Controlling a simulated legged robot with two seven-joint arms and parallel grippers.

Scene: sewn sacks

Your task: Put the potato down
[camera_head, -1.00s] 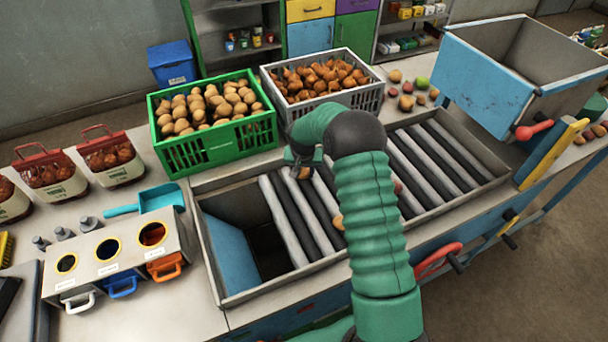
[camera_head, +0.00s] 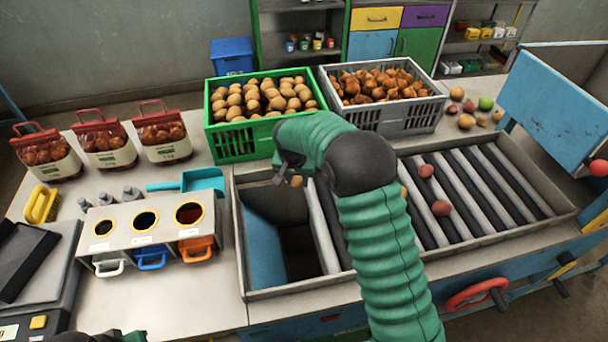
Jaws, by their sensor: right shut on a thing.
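My right gripper (camera_head: 289,172) is shut on a small brown potato (camera_head: 297,181), of which only a little shows beneath the fingers. It holds the potato over the back of the dark opening at the left end of the roller table (camera_head: 244,268), left of the rollers. My right forearm and its dark joint hide part of the rollers. A green crate (camera_head: 233,147) heaped with potatoes stands just behind. My left gripper does not show; only a sliver of what may be my left arm is at the bottom left edge.
A grey crate (camera_head: 385,119) of onion-like bulbs stands beside the green one. Two reddish round items (camera_head: 441,208) lie on the rollers. A box with three round holes (camera_head: 145,239), a blue scoop (camera_head: 203,181) and filled bags (camera_head: 103,143) occupy the left bench.

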